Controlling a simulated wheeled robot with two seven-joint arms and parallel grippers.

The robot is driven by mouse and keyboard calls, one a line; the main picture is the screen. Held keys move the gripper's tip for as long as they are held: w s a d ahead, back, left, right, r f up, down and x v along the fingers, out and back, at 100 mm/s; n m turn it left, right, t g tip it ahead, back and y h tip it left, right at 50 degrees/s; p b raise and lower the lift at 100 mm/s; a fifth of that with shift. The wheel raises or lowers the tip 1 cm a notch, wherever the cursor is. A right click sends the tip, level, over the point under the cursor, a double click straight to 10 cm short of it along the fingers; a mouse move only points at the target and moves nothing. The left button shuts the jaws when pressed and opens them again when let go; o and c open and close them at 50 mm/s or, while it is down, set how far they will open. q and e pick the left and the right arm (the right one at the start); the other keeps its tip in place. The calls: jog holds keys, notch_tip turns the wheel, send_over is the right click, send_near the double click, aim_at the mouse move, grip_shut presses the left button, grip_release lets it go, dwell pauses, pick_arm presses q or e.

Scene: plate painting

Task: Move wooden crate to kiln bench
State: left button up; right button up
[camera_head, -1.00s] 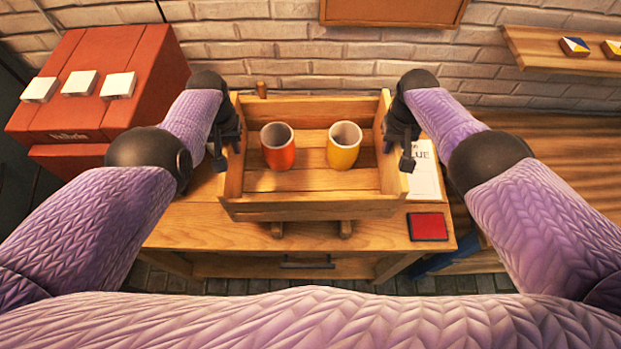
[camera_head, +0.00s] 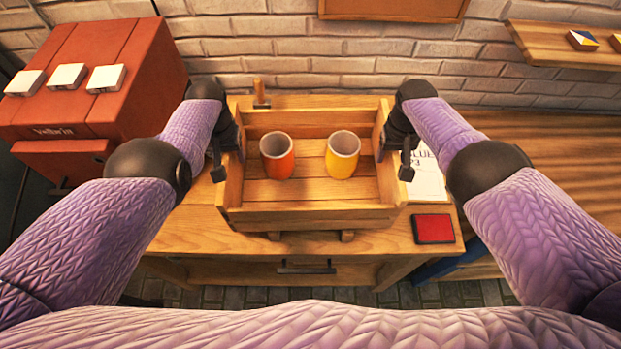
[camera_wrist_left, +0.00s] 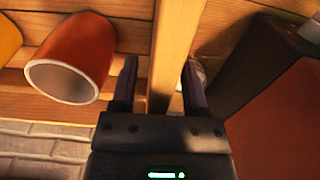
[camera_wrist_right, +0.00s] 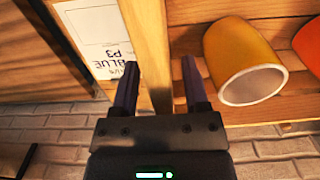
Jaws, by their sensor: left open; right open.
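The wooden crate (camera_head: 310,218) sits upright over the wooden bench (camera_head: 185,232), with two short wooden bars showing under its front. It holds an orange cup (camera_head: 277,165) and a yellow cup (camera_head: 342,163), both standing. My left gripper (camera_head: 228,160) is at the crate's left wall; in the left wrist view its open fingers (camera_wrist_left: 158,85) stand on either side of that wall (camera_wrist_left: 170,50). My right gripper (camera_head: 396,158) is at the right wall; in the right wrist view its open fingers (camera_wrist_right: 160,85) straddle that wall (camera_wrist_right: 148,45). Finger contact is unclear.
A red kiln-like box (camera_head: 90,80) with white blocks on top stands left of the bench. A red square pad (camera_head: 434,229) and a printed paper (camera_head: 427,180) lie right of the crate. A brick wall (camera_head: 300,55) closes the back; a shelf (camera_head: 560,50) hangs at right.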

pick_arm(q)
notch_tip(320, 180, up, 12)
jog(key=shift+f, duration=0.1)
pick_arm(e)
notch_tip(320, 180, up, 12)
dwell(0.4)
dwell(0.4)
